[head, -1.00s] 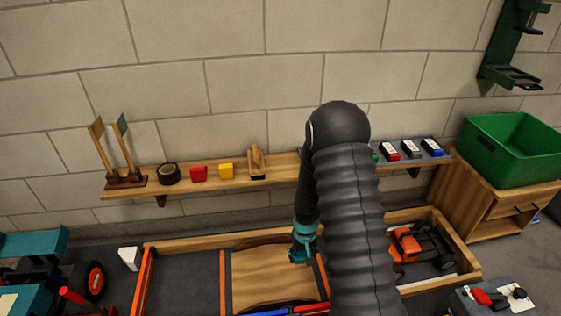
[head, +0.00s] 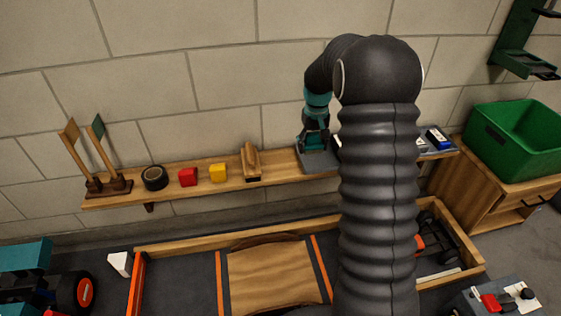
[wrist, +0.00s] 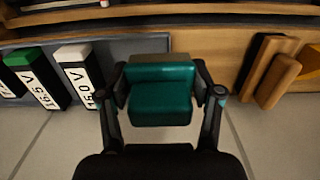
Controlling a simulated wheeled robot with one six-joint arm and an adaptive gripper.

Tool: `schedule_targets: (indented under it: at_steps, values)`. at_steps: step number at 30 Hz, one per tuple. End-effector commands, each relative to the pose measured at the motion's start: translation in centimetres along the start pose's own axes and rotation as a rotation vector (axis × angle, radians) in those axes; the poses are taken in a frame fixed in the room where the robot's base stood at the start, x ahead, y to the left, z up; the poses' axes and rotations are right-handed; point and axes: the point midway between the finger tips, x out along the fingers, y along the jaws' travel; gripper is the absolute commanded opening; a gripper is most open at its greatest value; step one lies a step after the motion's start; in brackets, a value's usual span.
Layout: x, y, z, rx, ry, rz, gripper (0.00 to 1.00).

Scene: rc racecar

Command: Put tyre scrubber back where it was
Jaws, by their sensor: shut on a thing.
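My gripper (head: 313,142) is shut on a teal block, which may be the tyre scrubber. The block (wrist: 160,92) sits between both fingers in the wrist view, with a stepped, smooth face. In the head view my gripper is over the left end of the grey battery tray (head: 318,163) on the wall shelf (head: 218,185). The block hardly shows apart from the gripper there, and whether it touches the shelf or tray cannot be told. In the wrist view it overlaps the tray's edge (wrist: 133,43).
Several batteries (wrist: 78,75) stand on one side of the block and a wooden brush-like tool (head: 250,163) on the other. A yellow block (head: 218,173), a red block (head: 187,177) and black tape (head: 154,178) share the shelf. My arm hides part of the tray.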

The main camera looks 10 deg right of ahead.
Motion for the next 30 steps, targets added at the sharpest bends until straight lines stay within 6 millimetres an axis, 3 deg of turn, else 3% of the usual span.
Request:
schedule_targets:
  at_steps: [9,15,23,30]
  values:
    - [4.0,-5.5,-3.3,-0.005,-0.002,0.0,0.09]
    - [5.7,-8.1,-4.9,-0.005,-0.001,0.0,0.09]
    - [6.9,-8.8,-5.3,-0.003,-0.002,0.0,0.09]
    - [10.0,-8.8,-5.3,-0.003,-0.003,0.0,0.09]
